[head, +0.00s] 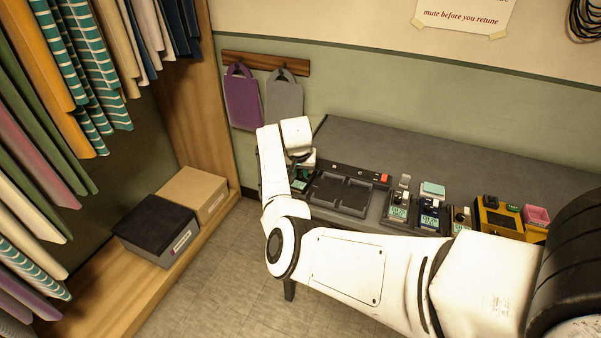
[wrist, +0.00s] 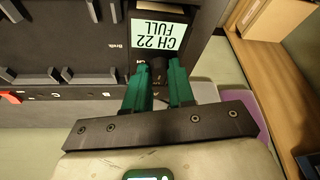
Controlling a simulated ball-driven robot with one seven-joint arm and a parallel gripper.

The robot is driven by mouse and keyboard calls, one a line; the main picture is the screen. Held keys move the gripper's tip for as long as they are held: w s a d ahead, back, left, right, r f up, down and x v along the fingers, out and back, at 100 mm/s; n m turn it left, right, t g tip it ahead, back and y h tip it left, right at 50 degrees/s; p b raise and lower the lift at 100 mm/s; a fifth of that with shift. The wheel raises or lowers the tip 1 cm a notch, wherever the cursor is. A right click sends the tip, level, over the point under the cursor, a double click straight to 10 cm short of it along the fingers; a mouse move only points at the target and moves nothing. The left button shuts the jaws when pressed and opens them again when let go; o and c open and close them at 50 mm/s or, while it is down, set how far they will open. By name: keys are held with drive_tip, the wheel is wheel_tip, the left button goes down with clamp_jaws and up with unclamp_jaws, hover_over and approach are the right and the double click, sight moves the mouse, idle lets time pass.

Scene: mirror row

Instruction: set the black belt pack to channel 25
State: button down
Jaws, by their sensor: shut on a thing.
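The black belt pack (wrist: 190,57) is at the top of the wrist view, beside a dark charging tray. Its pale green screen (wrist: 167,32) reads "CH 22 FULL", upside down in this view. My gripper (wrist: 159,76) has green fingers closed around a small dark knob (wrist: 158,66) at the pack's near end. The fingers hide part of the knob. In the head view my white arm covers most of the gripper and pack; a small green screen (head: 300,185) shows beside the wrist.
The dark tray (head: 345,192) with empty bays lies right of my wrist on a grey bench (head: 450,160). Other packs (head: 398,207) and a yellow unit (head: 497,218) stand farther right. A clothes rack and boxes (head: 160,228) are left. Open floor lies between.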

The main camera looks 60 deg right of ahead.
drive_tip(key=m+b, duration=0.1)
drive_tip(key=m+g+b, duration=0.1)
drive_tip(key=m, duration=0.1)
drive_tip(key=m+b, duration=0.1)
drive_tip(key=b, duration=0.1)
drive_tip(key=shift+w+f+m+g, duration=0.2)
drive_tip(key=shift+w+m+g, duration=0.1)
drive_tip(key=shift+g, duration=0.1)
drive_tip(key=shift+r+m+g+b, duration=0.15)
drive_tip(key=shift+m+g+b, duration=0.25)
drive_tip(key=shift+m+b, duration=0.6)
drive_tip(key=shift+r, duration=0.1)
drive_tip(key=c, duration=0.9)
unclamp_jaws()
drive_tip(key=shift+c, duration=0.2)
drive_tip(key=v, duration=1)
drive_tip(key=shift+a+r, duration=0.2)
drive_tip(key=shift+r, duration=0.1)
